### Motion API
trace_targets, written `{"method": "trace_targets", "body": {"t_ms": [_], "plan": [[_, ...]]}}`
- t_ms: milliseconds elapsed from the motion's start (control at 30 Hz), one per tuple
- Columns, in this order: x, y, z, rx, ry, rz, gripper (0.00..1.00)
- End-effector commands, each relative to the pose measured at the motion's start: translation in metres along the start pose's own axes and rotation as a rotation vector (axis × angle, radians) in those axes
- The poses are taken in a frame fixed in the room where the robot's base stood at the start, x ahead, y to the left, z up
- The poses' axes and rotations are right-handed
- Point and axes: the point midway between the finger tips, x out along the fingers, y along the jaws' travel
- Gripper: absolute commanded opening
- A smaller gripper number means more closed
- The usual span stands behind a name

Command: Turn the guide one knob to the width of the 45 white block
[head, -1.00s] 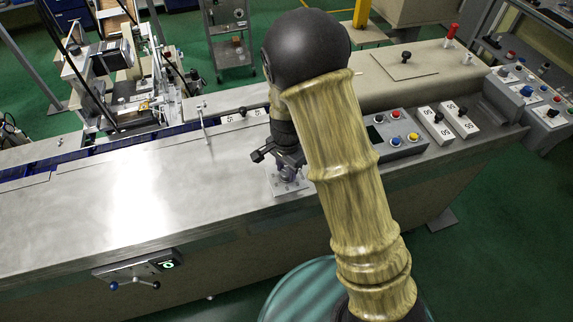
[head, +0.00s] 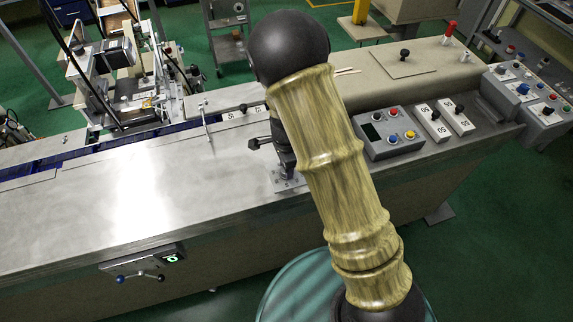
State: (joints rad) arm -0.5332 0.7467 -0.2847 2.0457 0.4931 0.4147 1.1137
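White blocks with black-printed numbers lie beside the control box (head: 434,122) (head: 458,118), and another is behind the knob (head: 233,114). The numbers are too small to read surely, so I cannot tell which is 45.
A grey button box (head: 385,135) stands right of my arm. A digital display with a handwheel (head: 145,263) is on the table's front side; its green figures are unclear. The bare steel top (head: 130,195) is free on the left. A machine stands behind.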

Motion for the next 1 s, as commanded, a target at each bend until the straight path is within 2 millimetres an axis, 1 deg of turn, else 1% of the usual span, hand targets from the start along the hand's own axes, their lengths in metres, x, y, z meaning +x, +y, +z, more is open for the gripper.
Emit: {"method": "trace_targets", "body": {"t_ms": [100, 133, 233, 533, 667, 767, 833, 1000], "plan": [[-0.001, -0.002, 0.001, -0.002, -0.001, -0.005, 0.11], [-0.001, -0.002, 0.001, -0.002, -0.001, -0.005, 0.36], [-0.001, -0.002, 0.001, -0.003, -0.001, -0.005, 0.55], [-0.001, -0.001, 0.000, -0.002, 0.000, -0.002, 0.55], [-0.008, -0.001, 0.001, -0.004, 0.000, -0.004, 0.55], [-0.019, -0.001, 0.001, -0.004, 0.000, -0.005, 0.55], [-0.031, -0.001, 0.001, -0.003, 0.000, -0.005, 0.55], [-0.065, -0.001, 0.002, -0.005, -0.001, -0.007, 0.55]]}}
